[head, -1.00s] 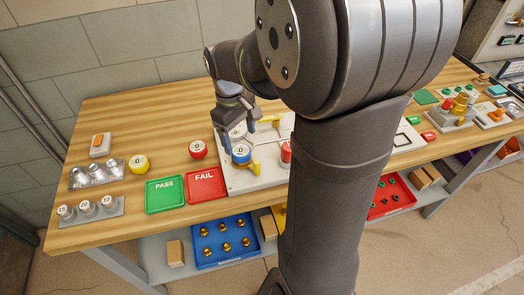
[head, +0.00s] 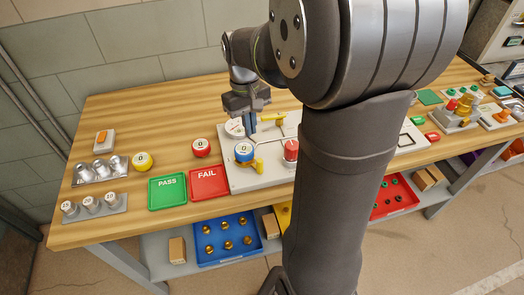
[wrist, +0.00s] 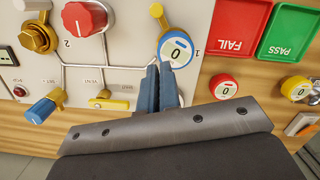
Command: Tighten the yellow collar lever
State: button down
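In the head view a blue-rimmed gauge (head: 243,152) reading 0 stands on the pale panel (head: 240,181). A yellow lever (head: 258,166) sticks out at its near right side; in the wrist view this lever (wrist: 159,14) shows above and left of the gauge (wrist: 176,50). A second yellow lever (head: 273,118) lies farther back, by the VENT label in the wrist view (wrist: 109,103). My gripper (head: 250,132) is just behind the blue gauge. Its fingers (wrist: 160,68) are close together with nothing visible between them. Contact with the gauge cannot be told.
A red knob (head: 291,150) stands right of the gauge. A blue-handled valve (wrist: 45,107) sits left of the VENT lever in the wrist view. Green PASS (head: 167,192) and red FAIL (head: 208,182) trays, with red (head: 200,147) and yellow (head: 141,161) gauges, are to the left.

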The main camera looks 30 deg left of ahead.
jog(key=w+d+r+m+g, duration=0.2)
jog(key=w+d+r+m, duration=0.1)
jog(key=m, duration=0.7)
jog(key=shift+w+d+r+y, duration=0.15)
jog(key=shift+w+r+y, duration=0.3)
jog(key=shift+w, duration=0.8)
jog(key=x, duration=1)
jog(key=shift+f, duration=0.1)
jog(key=s, duration=0.2)
jog(key=shift+s+d, duration=0.3)
jog(key=shift+s, duration=0.05)
jog(key=shift+s+d, duration=0.15)
jog(key=shift+s, duration=0.45)
